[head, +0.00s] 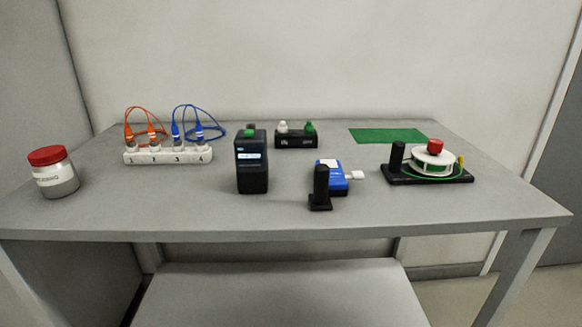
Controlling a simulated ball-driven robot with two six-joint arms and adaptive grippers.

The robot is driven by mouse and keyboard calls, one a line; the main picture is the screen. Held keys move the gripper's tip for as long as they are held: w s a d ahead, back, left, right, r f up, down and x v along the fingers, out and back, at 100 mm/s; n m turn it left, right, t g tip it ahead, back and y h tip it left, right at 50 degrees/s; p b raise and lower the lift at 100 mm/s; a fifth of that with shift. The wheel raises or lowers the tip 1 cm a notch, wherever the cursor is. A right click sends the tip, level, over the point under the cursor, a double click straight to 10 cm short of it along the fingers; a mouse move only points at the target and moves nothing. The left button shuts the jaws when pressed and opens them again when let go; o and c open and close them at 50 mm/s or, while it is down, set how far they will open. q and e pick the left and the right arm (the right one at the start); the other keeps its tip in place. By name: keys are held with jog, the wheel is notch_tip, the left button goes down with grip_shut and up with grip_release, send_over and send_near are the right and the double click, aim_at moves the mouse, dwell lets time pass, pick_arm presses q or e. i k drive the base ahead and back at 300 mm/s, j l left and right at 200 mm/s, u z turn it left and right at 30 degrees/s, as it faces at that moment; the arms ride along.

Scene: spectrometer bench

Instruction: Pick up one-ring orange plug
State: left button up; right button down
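Two orange plugs stand upright in the white numbered block at the back left of the table. The left orange plug (128,134) is above number 1 and the right orange plug (152,133) is above number 2. An orange cable loops up between them. The rings on them are too small to tell which has one ring. The white block (168,156) also holds two blue plugs (176,132) above 3 and 4, joined by a blue cable. Neither of my grippers is in view.
A red-lidded jar (53,172) stands at the far left. Right of the block are a black device (251,165), a black holder (296,139), a blue box (333,178) behind a black post (320,188), and a reel stand (430,174). The front table strip is clear.

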aim_at(127, 129)
jog(key=i+j+u, duration=0.1)
jog(key=u, duration=0.7)
jog(key=i+j, duration=0.05)
